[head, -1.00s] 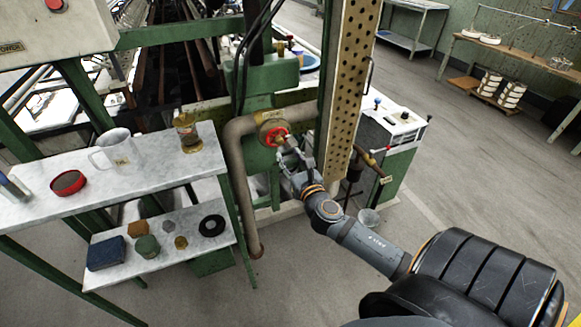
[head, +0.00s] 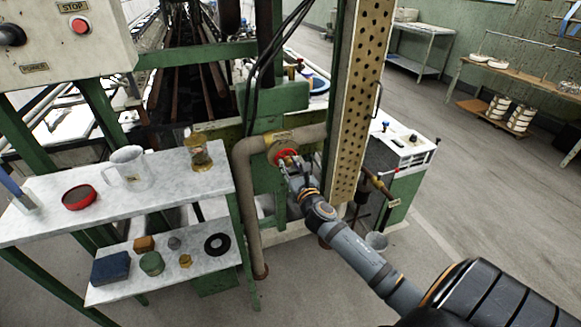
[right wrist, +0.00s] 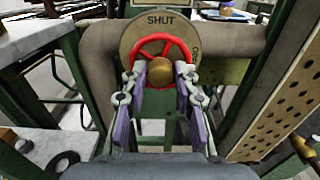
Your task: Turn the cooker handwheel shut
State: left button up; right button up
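The red cooker handwheel (head: 287,153) sits on the end of a beige pipe, in front of a round plate. In the right wrist view the red handwheel (right wrist: 152,38) has a brass hub (right wrist: 160,72) at its centre, and the plate (right wrist: 133,30) behind reads SHUT at the top. My right gripper (head: 291,163) is at the wheel. In the wrist view my right gripper (right wrist: 160,80) is open, its fingers on either side of the hub with gaps beside it. The fingertips overlap the wheel's lower part; contact cannot be told. My left gripper is not in view.
A perforated beige column (head: 358,100) stands just right of the wheel. A beige pipe (head: 249,200) bends down on the left. Open floor (head: 480,200) lies to the right.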

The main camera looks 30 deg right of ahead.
grip_shut()
jog(key=shift+f+m+b, duration=0.1)
jog(key=shift+m+b, duration=0.2)
jog(key=shift+m, duration=0.5)
jog(key=m+b, duration=0.1)
jog(key=m, duration=0.3)
jog(key=shift+m, duration=0.3)
jog(key=m+b, duration=0.1)
jog(key=m, duration=0.2)
jog(key=m+b, duration=0.1)
jog(key=m, duration=0.3)
jog(key=shift+m+b, duration=0.35)
jog(key=shift+m, duration=1.35)
jog(key=m+b, duration=0.1)
jog(key=m, duration=0.3)
jog(key=m+b, duration=0.1)
jog(key=m, duration=0.3)
jog(key=m+b, duration=0.1)
jog(key=m, duration=0.3)
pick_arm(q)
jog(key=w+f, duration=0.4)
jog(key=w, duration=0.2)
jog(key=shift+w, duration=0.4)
pick_arm(e)
jog(key=shift+o, duration=2.2)
grip_release()
